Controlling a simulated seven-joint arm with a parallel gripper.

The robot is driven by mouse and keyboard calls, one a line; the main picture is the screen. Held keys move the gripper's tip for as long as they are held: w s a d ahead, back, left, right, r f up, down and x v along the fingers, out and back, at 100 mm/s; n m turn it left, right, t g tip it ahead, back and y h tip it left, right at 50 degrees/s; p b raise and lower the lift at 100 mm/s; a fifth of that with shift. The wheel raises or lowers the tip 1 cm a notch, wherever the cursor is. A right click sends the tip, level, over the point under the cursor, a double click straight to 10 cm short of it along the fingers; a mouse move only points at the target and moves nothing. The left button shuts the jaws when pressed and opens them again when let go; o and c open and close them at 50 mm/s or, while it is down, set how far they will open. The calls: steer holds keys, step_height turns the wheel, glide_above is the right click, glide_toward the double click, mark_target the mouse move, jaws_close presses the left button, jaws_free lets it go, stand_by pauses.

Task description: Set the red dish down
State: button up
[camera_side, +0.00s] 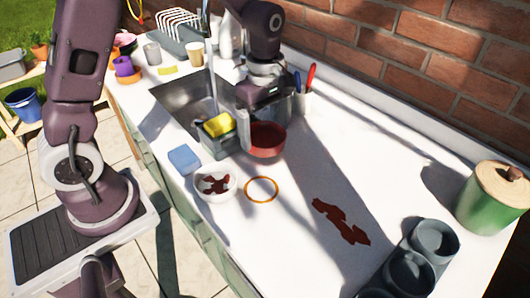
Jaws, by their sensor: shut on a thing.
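The red dish (266,143) is a small round bowl, upright and close to the white counter, right of the sink. My gripper (268,118) is above it, pointing down, and shut on the dish. One grey finger shows at the dish's left side, and part of the far side is hidden. I cannot tell whether the dish touches the counter. An orange ring (261,202) lies flat on the counter, in front of the dish and apart from it.
A white bowl (215,196) with dark red contents and a blue sponge (184,158) stand left of the ring. A red-brown spill (340,222) lies to the right. Grey cups (435,240) and a green canister (490,205) stand at the right. The sink (180,105) is left.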

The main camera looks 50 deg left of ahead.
mark_target(265, 143)
step_height(265, 143, down, 6)
steer(key=shift+r, duration=0.15)
steer(key=o, duration=1.3)
steer(key=shift+c, duration=0.2)
step_height(265, 143, up, 12)
steer(key=s+r+m+t, duration=0.2)
steer(key=s+r+m, duration=0.2)
steer(key=s+m, duration=0.5)
steer(key=s+r+m+t, duration=0.3)
steer(key=s+r+m, duration=0.2)
steer(key=s+m, duration=0.4)
steer(key=shift+s+d+t, duration=0.3)
steer(key=shift+s, duration=0.95)
